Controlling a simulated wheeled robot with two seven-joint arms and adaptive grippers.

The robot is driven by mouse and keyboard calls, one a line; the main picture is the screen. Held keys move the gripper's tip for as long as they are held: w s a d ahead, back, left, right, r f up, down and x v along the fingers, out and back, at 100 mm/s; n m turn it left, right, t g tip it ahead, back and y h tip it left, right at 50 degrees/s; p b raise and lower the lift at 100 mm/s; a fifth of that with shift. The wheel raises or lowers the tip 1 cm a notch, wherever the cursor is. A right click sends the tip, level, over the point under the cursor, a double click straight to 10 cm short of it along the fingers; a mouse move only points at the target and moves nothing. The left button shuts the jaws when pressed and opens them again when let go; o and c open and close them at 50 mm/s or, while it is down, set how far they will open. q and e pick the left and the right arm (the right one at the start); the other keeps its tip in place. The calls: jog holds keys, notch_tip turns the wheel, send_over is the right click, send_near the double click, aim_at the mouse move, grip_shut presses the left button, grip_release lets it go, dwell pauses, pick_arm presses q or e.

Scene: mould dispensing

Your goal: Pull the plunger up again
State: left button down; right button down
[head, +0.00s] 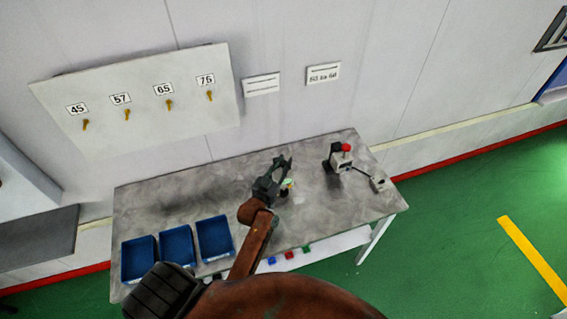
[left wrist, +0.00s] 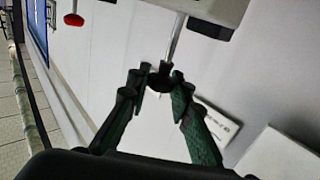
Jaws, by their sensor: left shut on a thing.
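In the left wrist view the plunger is a thin metal rod (left wrist: 175,40) with a black knob (left wrist: 160,77) at its end. The rod comes out of a white block (left wrist: 205,10) at the top of that picture. My left gripper (left wrist: 157,78) has its two fingers on either side of the knob and is shut on it. In the head view my left gripper (head: 287,162) is over the middle of the table, and it and the arm hide most of what it holds. A small white and yellow piece (head: 287,184) shows just below it. My right gripper is not in view.
Blue bins (head: 214,238) stand at the front left. A numbered panel (head: 140,75) hangs on the wall.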

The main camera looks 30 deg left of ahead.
pick_arm(q)
jog(key=shift+r, duration=0.1)
jog(key=c, duration=1.7)
grip_release()
jog(key=shift+c, duration=0.2)
jog(key=shift+s, duration=0.1)
jog(key=s, duration=1.1)
jog(key=shift+s+d, duration=0.4)
